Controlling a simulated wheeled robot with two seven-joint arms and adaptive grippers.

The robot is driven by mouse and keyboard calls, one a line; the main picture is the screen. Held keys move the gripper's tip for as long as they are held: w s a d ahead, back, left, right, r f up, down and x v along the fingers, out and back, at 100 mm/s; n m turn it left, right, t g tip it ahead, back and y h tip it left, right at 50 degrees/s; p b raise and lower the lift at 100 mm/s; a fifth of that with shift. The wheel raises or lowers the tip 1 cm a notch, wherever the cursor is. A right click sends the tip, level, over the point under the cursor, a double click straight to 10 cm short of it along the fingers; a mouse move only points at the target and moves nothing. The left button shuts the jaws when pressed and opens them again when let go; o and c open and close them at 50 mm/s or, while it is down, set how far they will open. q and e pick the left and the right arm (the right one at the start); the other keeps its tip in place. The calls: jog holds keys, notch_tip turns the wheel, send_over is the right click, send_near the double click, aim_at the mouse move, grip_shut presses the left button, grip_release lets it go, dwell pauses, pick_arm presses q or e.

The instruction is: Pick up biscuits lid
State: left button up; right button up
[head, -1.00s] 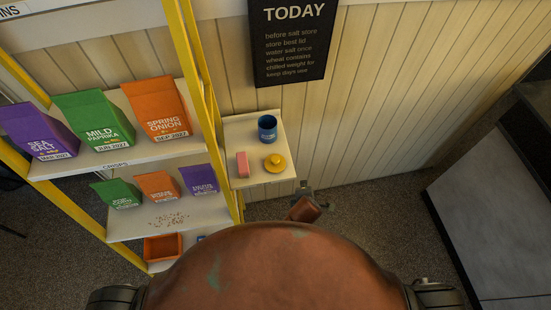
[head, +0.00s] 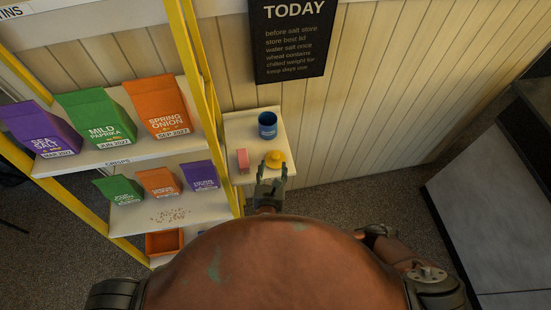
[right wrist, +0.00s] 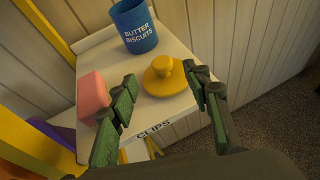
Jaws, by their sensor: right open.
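The yellow round lid with a knob (head: 275,158) lies on the small white shelf (head: 247,127). It also shows in the right wrist view (right wrist: 164,79), beyond and between my fingertips. A blue tub (head: 267,125), labelled "BUTTER BISCUITS" in the right wrist view (right wrist: 137,33), stands upright and open-topped behind the lid. My right gripper (head: 272,170) is open and empty, its fingers pointing toward the lid at the shelf's front edge. In the right wrist view its fingertips (right wrist: 161,83) stand apart on either side of the lid's near side. My left gripper is not in view.
A pink block (head: 242,160) lies left of the lid, close to the left finger in the right wrist view. A yellow-framed rack of crisp bags (head: 106,117) stands left. A panelled wall (head: 370,90) is behind; a grey counter (head: 500,220) stands right.

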aim_at(275, 158)
jog(key=shift+w, duration=0.35)
jog(key=p+x, duration=0.1)
jog(key=x, duration=0.6)
jog(key=shift+s+d+f+p, duration=0.1)
jog(key=shift+f+p, duration=0.05)
jog(key=shift+p, duration=0.25)
jog(key=c, duration=1.1)
